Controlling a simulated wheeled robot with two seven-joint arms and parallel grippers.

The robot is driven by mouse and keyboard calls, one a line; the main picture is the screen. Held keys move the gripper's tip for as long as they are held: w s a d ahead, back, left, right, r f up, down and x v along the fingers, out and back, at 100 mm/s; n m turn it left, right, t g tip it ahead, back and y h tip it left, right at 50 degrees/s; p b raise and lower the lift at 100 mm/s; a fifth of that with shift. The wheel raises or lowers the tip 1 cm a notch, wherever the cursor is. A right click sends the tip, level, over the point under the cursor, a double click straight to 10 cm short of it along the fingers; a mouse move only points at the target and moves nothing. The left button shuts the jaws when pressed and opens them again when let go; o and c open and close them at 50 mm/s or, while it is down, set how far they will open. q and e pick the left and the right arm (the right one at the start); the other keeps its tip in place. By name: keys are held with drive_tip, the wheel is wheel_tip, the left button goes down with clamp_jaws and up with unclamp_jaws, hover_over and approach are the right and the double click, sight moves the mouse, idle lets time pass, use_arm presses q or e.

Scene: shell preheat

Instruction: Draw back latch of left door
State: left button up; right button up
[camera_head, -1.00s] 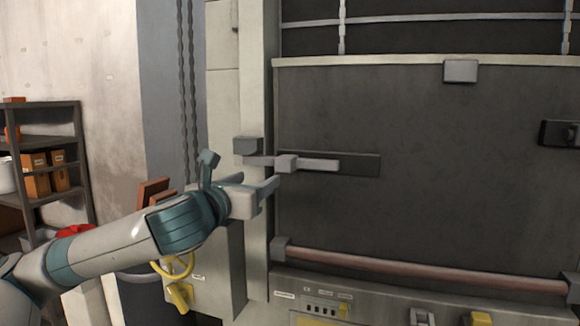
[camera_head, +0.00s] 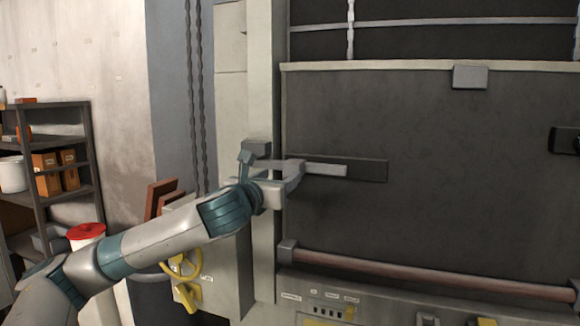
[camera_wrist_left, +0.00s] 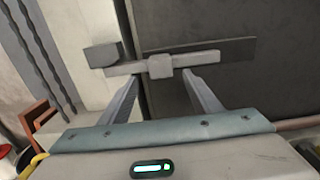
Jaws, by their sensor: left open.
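The latch is a light grey bar (camera_head: 325,170) lying level on a darker plate on the left side of the dark door (camera_head: 420,220). Its left end runs to a grey catch block (camera_head: 257,148) on the pale frame post. In the left wrist view the latch bar (camera_wrist_left: 205,59) carries a square knob (camera_wrist_left: 160,66) near its middle. My left gripper (camera_head: 285,178) is open at the latch's left part and covers the knob in the head view. In the wrist view its fingers (camera_wrist_left: 155,90) point at the knob, one to each side, with no clear contact visible. My right gripper is not in view.
A pinkish horizontal rail (camera_head: 400,273) crosses the door's lower part, above a control panel (camera_head: 330,305). A yellow handwheel (camera_head: 183,265) is below my left forearm. A shelf with boxes (camera_head: 50,165) and a red-lidded bin (camera_head: 86,235) stand at the left.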

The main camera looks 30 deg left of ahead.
sight(290, 169)
use_arm(q)
drive_tip(key=p+x, duration=0.1)
drive_tip(key=x, duration=0.6)
drive_tip(key=shift+r+p, duration=0.1)
drive_tip(key=shift+p, duration=0.3)
drive_tip(key=shift+w+a, duration=0.1)
drive_tip(key=shift+w, duration=0.6)
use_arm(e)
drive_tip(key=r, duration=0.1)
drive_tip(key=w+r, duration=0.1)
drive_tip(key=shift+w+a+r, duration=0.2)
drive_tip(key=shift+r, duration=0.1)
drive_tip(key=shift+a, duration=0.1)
